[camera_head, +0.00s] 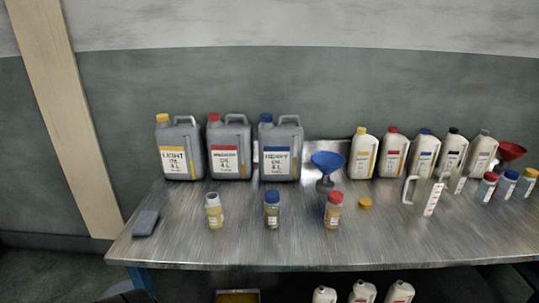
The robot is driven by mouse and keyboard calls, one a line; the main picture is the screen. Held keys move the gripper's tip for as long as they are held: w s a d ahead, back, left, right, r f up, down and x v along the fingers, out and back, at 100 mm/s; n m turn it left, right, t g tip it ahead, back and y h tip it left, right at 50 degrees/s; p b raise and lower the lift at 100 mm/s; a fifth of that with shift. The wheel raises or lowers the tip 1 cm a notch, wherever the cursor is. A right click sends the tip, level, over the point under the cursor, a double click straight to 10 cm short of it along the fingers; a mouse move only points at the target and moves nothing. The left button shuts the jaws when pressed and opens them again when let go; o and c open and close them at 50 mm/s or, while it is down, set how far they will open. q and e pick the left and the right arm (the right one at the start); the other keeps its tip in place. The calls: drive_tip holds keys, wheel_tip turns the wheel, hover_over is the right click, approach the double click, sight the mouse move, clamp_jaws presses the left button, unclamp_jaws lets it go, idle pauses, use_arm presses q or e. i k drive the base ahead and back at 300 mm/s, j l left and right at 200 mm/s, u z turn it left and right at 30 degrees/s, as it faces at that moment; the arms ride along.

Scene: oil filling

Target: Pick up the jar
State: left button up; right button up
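Several small clear jars stand upright on the metal table. An open jar (214,212) with yellowish contents and no coloured lid is at the front left. A blue-lidded jar (272,211) stands in the middle, and a red-lidded jar (333,211) stands to its right. A loose yellow lid (365,203) lies right of the red-lidded jar. At the far right are another red-lidded jar (486,188), another blue-lidded jar (506,187) and a yellow-lidded jar (525,184). Neither of my grippers is in view.
Three large grey oil canisters (230,150) stand behind the jars. A blue funnel (328,164), several white bottles (393,156), a clear measuring jug (430,198) and a red funnel (511,151) are farther right. A dark block (146,223) lies left. The table's front strip (300,254) is clear.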

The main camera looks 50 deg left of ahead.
sight(213, 205)
drive_tip(key=u, duration=1.95)
drive_tip(key=z, duration=1.5)
drive_tip(key=i+j+u, duration=0.1)
drive_tip(key=i+u, duration=0.45)
drive_tip(key=u, duration=0.15)
